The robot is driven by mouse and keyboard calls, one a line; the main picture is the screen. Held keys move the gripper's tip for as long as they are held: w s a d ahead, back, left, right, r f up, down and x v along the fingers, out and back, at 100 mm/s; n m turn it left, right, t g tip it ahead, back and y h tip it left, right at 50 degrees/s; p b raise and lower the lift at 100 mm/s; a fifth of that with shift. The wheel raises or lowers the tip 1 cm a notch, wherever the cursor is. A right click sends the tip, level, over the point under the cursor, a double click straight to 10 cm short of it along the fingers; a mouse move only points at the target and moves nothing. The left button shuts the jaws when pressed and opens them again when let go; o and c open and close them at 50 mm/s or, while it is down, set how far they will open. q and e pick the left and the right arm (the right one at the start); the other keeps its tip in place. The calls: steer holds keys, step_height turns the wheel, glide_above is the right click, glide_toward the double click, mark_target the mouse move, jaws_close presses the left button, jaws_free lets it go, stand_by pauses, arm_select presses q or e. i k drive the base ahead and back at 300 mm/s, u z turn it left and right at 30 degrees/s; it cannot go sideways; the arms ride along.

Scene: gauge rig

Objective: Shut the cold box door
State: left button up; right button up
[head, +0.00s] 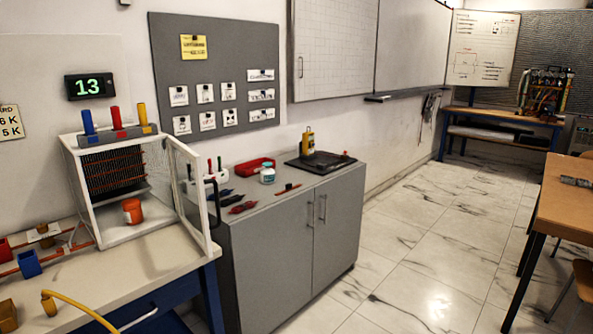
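The cold box (118,226) is a white-framed case on the workbench at the left. Its front is open, and dark fins with copper tubes show inside. An orange-red cup (132,211) stands on its floor. The cold box door (196,240) is a clear pane in a white frame. It is hinged on the right side of the box and stands swung open towards the front right. Neither of my grippers shows in the head view.
The white workbench (110,290) carries a blue block (29,263), copper pipes and a yellow hose (80,312). A grey cabinet (290,240) with tools on top stands close to the door's right. Marble floor is clear beyond it. A wooden table (568,200) is at right.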

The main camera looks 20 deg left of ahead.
mark_target(206, 243)
steer(key=u, duration=0.05)
steer(key=i, duration=1.5)
steer(key=u, duration=1.5)
steer(key=i, duration=0.7)
steer(key=u, duration=0.8)
steer(key=k, duration=0.5)
steer(key=u, duration=0.85)
steer(key=i, duration=0.55)
steer(key=z, duration=0.95)
